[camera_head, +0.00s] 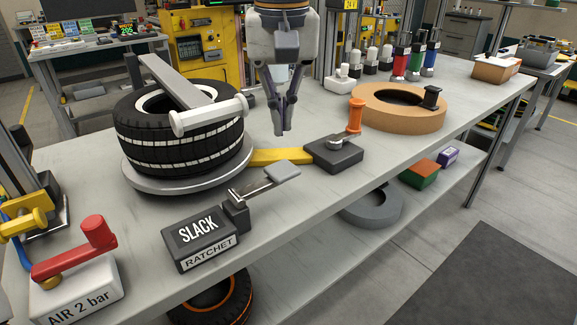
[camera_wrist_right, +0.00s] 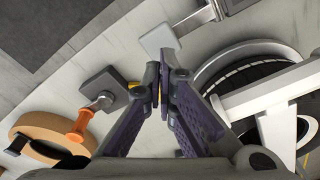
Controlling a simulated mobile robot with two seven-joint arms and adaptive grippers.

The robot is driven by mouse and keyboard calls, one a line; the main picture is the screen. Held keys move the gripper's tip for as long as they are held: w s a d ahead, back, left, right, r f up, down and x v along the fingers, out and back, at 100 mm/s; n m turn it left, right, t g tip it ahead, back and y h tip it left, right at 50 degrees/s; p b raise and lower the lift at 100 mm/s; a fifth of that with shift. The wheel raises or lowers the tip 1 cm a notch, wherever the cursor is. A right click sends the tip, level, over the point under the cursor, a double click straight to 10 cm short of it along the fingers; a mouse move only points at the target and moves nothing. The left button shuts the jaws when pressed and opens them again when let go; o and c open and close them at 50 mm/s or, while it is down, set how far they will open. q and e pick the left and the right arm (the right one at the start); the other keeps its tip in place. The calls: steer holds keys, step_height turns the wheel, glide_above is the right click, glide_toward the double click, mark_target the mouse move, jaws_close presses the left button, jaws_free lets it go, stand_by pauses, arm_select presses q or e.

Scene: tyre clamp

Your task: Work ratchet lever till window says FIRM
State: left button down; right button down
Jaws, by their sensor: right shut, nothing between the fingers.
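The ratchet box (camera_head: 207,240) stands at the front of the bench, and its window (camera_head: 199,229) reads SLACK. Its lever ends in a flat grey paddle (camera_head: 283,172), which sticks out to the right and also shows in the wrist view (camera_wrist_right: 160,40). My right gripper (camera_head: 281,130) points down above the bench, behind the paddle and apart from it. Its fingers are together and empty, and they also show in the wrist view (camera_wrist_right: 161,78). The tyre (camera_head: 180,145) lies on a round grey plate (camera_head: 190,186) under a grey clamp bar (camera_head: 175,80). My left gripper does not show.
A dark block (camera_head: 335,155) with an orange-handled lever (camera_head: 356,113) stands right of the paddle, beside a yellow piece (camera_head: 280,157). A tan ring (camera_head: 398,106) lies farther right. A red-handled AIR 2 bar box (camera_head: 77,290) is at front left.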

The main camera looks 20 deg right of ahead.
mark_target(282, 168)
steer(key=shift+a+f, duration=0.1)
steer(key=shift+w+f, duration=0.2)
steer(key=shift+f, duration=1.5)
steer(key=shift+w+f, duration=0.15)
steer(key=shift+f, duration=1.55)
